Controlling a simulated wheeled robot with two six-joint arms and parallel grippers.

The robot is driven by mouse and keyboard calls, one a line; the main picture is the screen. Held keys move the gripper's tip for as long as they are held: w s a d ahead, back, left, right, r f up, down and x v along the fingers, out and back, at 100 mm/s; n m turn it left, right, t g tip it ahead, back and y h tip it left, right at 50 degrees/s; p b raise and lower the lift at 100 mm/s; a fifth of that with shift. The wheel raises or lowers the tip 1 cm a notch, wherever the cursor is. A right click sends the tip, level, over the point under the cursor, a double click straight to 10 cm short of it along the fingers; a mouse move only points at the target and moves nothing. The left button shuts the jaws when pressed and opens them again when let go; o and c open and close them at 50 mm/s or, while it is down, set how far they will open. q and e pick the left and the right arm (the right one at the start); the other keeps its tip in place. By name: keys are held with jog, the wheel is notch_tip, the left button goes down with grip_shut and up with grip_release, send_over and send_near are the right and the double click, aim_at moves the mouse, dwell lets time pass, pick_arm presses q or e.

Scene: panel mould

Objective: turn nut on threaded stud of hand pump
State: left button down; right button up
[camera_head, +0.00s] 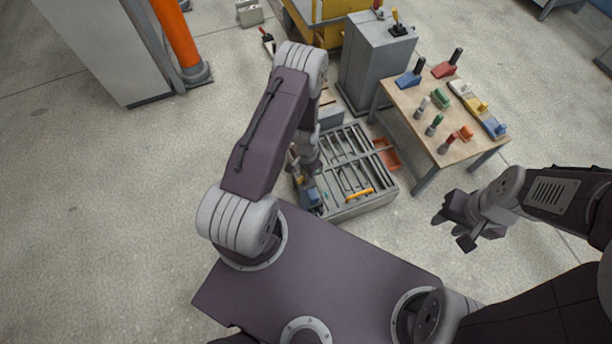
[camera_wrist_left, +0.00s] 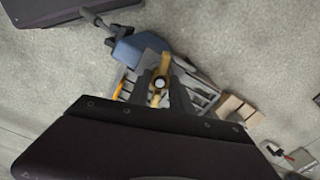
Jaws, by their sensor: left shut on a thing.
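The hand pump shows as a blue body (camera_head: 310,197) at the left front corner of the grey panel mould, and as a blue block with a dark handle in the left wrist view (camera_wrist_left: 141,46). A brass nut (camera_wrist_left: 162,72) sits around the pale round end of the threaded stud (camera_wrist_left: 159,83). My left gripper (camera_wrist_left: 160,90) is shut on the nut, one dark finger on each side. In the head view my left gripper (camera_head: 304,176) is small and partly hidden by my own arm. My right gripper (camera_head: 451,231) is open and empty, over bare floor at the right.
The grey panel mould (camera_head: 381,203) holds several bars and a yellow piece. An orange tray (camera_head: 388,155) lies beside it. A wooden table (camera_head: 461,151) with several coloured tools stands at the right, and a grey cabinet (camera_head: 366,70) behind.

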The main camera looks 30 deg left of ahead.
pick_arm(q)
jog(key=n, duration=0.4)
jog(key=c, duration=1.1)
grip_release()
jog(key=shift+f, duration=0.1)
notch_tip(320, 180, up, 9)
jog(key=p, duration=0.9)
